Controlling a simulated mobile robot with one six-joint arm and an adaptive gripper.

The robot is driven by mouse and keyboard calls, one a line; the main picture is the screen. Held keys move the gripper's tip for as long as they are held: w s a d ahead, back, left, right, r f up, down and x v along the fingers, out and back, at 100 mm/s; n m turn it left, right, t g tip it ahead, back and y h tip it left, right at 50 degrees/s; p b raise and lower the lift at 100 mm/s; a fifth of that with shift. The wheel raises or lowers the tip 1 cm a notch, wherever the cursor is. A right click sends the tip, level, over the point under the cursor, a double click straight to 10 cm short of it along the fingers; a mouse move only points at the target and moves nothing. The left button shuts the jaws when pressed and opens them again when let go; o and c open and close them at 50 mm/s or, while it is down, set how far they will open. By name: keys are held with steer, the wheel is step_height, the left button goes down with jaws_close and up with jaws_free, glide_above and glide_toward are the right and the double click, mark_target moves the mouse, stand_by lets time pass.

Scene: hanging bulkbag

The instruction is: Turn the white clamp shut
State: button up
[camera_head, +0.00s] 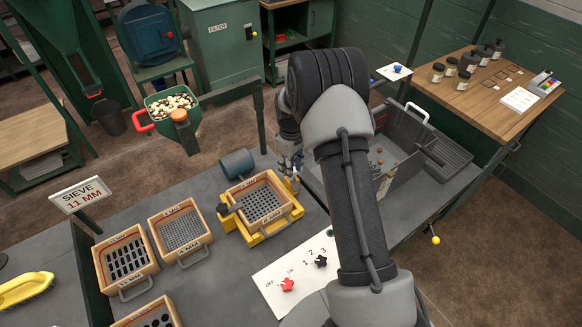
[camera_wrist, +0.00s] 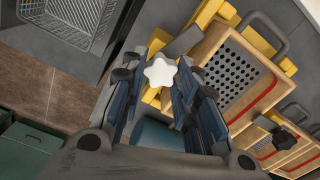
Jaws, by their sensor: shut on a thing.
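The white clamp (camera_wrist: 160,70) is a star-shaped knob on the yellow shaker frame (camera_wrist: 222,12), seen in the wrist view. My gripper (camera_wrist: 160,82) has its two dark blue fingers on either side of the knob and is shut on it. In the head view my gripper (camera_head: 291,168) is at the right back corner of the yellow frame (camera_head: 262,236), and my arm hides much of that area. The clamp cannot be made out clearly there. A wooden sieve (camera_head: 262,203) with round holes sits in the frame. A dark knob (camera_head: 223,209) is on the frame's left side.
Two more sieves (camera_head: 181,232) (camera_head: 127,261) stand left on the grey table, with another at the front edge. A white panel (camera_head: 300,270) with red and black knobs lies in front. A grey bin (camera_head: 400,165) stands right, behind my arm.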

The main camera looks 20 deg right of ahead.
steer(key=m, duration=0.7)
steer(key=shift+d, duration=0.1)
steer(key=m, duration=0.3)
steer(key=shift+m, duration=0.4)
steer(key=shift+d+m+b, duration=0.1)
steer(key=shift+m+b, duration=0.2)
steer(key=shift+m, duration=1.4)
steer(key=o, duration=1.1)
step_height(320, 180, up, 12)
steer(key=shift+r, duration=0.1)
